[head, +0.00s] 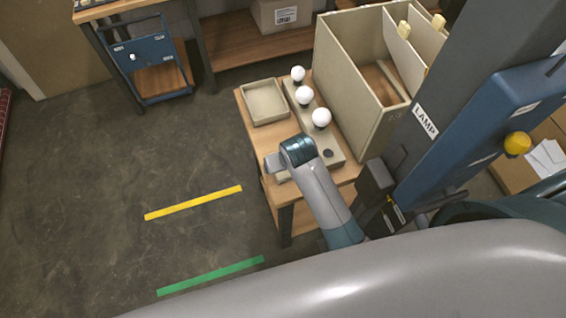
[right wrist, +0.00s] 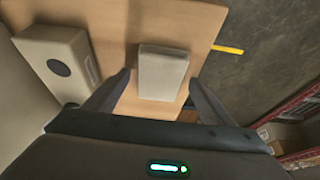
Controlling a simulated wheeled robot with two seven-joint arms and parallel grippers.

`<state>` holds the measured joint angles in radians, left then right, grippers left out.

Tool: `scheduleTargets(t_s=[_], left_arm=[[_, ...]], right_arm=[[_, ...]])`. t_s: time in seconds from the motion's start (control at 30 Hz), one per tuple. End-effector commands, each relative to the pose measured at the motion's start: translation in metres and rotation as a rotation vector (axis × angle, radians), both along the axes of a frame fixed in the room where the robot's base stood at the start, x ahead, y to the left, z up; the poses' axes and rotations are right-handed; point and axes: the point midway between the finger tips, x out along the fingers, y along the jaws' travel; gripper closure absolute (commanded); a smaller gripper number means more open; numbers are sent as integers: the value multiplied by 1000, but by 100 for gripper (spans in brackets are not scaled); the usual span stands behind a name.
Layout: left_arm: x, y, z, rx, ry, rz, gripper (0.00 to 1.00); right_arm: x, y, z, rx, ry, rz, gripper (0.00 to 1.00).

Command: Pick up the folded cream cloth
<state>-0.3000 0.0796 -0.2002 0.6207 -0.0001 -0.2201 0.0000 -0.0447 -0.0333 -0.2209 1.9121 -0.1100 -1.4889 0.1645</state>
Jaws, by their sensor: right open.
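The folded cream cloth (right wrist: 163,72) shows in the right wrist view as a small pale block on the wooden table, close to the table's edge. My right gripper (right wrist: 159,80) is open, with one finger on each side of the cloth in that view. I cannot tell whether the fingers are level with the cloth or still above it. In the head view my right gripper (head: 272,163) is over the table's front left corner, and the hand and arm mostly hide the cloth there. My left gripper is not in view.
A cream holder (head: 335,148) with several white bulbs and one empty dark socket stands beside my right gripper. A shallow cream tray (head: 264,121) lies farther back on the table.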

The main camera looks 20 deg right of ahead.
Motion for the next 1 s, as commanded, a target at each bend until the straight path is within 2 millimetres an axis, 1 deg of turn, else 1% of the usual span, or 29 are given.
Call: scheduleTargets(t_s=[0.13, 0.9, 0.93, 0.97, 1.0], left_arm=[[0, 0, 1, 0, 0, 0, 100], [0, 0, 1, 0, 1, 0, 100], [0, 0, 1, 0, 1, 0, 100], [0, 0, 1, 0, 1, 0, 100], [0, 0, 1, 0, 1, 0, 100]], right_arm=[[2, 0, -4, 0, 0, 0, 23], [2, 0, -6, 0, 0, 0, 23], [2, 0, -6, 0, -1, 0, 28], [2, 0, -6, 0, -1, 0, 35], [2, 0, -6, 0, -1, 0, 45]])
